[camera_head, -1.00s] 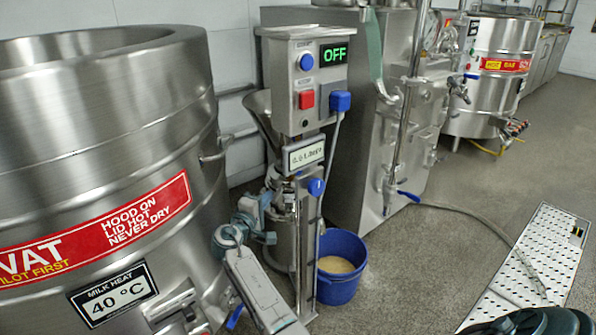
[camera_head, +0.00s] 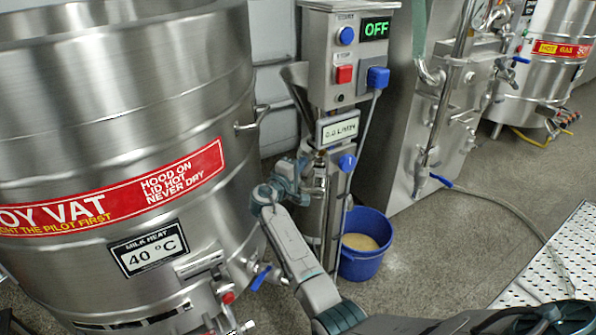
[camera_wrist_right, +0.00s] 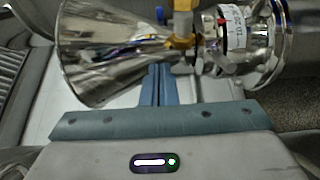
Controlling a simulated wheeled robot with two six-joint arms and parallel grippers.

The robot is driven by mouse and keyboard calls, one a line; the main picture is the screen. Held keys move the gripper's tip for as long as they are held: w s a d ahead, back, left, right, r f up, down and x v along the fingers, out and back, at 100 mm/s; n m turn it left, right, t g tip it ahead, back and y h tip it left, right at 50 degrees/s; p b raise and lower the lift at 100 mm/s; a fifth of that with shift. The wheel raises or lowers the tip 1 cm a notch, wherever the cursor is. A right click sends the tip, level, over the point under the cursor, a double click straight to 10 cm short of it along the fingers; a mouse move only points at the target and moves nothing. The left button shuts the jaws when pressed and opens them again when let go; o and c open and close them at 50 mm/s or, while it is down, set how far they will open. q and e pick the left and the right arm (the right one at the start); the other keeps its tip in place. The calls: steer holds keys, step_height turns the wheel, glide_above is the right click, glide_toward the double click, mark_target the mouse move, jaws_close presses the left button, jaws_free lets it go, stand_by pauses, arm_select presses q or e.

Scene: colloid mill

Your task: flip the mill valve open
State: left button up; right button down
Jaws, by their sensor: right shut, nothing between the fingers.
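The colloid mill stands in the middle of the head view, with a control box (camera_head: 347,58) reading OFF above a narrow steel body. A blue knob (camera_head: 347,162) sits on the front of this body below a small label plate. My right gripper (camera_head: 300,172) is at the left side of the mill body, shut and empty. In the right wrist view its blue fingers (camera_wrist_right: 160,86) are together, just below a brass-coloured fitting (camera_wrist_right: 182,42) between the steel cone (camera_wrist_right: 108,55) and a clamped steel section (camera_wrist_right: 250,40). Whether they touch is unclear. My left gripper does not show.
A large steel soy vat (camera_head: 120,110) fills the left, with a blue-handled tap (camera_head: 261,278) low down. A blue bucket (camera_head: 362,262) stands right of the mill foot. A hose (camera_head: 500,205) and perforated platform (camera_head: 560,250) lie to the right.

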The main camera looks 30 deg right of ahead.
steer(key=w+d+b, duration=0.1)
steer(key=d, duration=0.7)
steer(key=shift+w, duration=0.3)
steer(key=shift+s+d+p, duration=0.6)
steer(key=shift+s+d, duration=0.55)
steer(key=shift+d, duration=0.05)
